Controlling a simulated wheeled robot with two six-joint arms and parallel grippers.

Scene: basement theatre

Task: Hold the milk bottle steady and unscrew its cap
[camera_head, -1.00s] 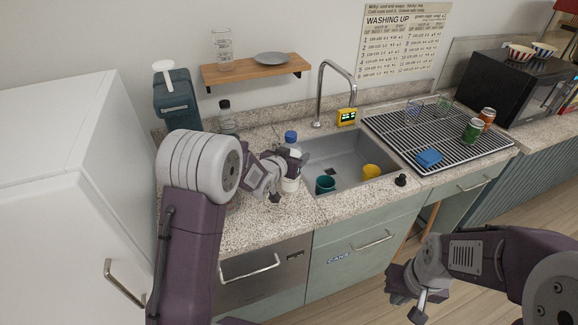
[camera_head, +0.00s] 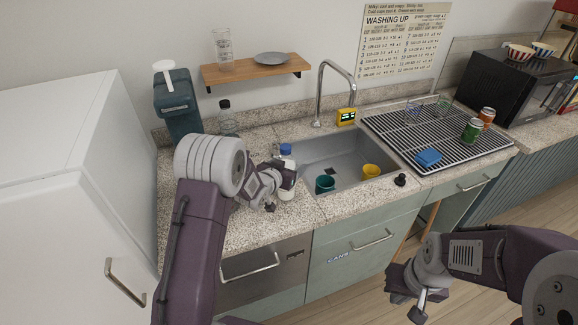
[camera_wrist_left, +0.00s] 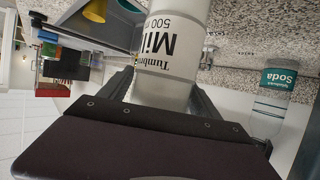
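The milk bottle (camera_head: 287,194) is white with a blue cap (camera_head: 286,149) and is roughly upright over the counter left of the sink. Its label shows upside down in the left wrist view (camera_wrist_left: 168,50). My left gripper (camera_head: 284,178) is shut around the bottle's body, with a finger on each side in the left wrist view, and partly hides it in the head view. The cap is clear above the gripper. I cannot tell whether the bottle's base touches the counter. My right gripper (camera_head: 418,298) hangs low in front of the drawers, away from the bottle; its opening is unclear.
A soda bottle (camera_head: 227,120) stands behind my left arm, near a teal jug (camera_head: 178,105). The sink (camera_head: 345,154) holds a teal cup (camera_head: 325,184) and a yellow cup (camera_head: 371,171). The tap (camera_head: 320,90) rises behind it. A drying rack (camera_head: 400,130) lies right.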

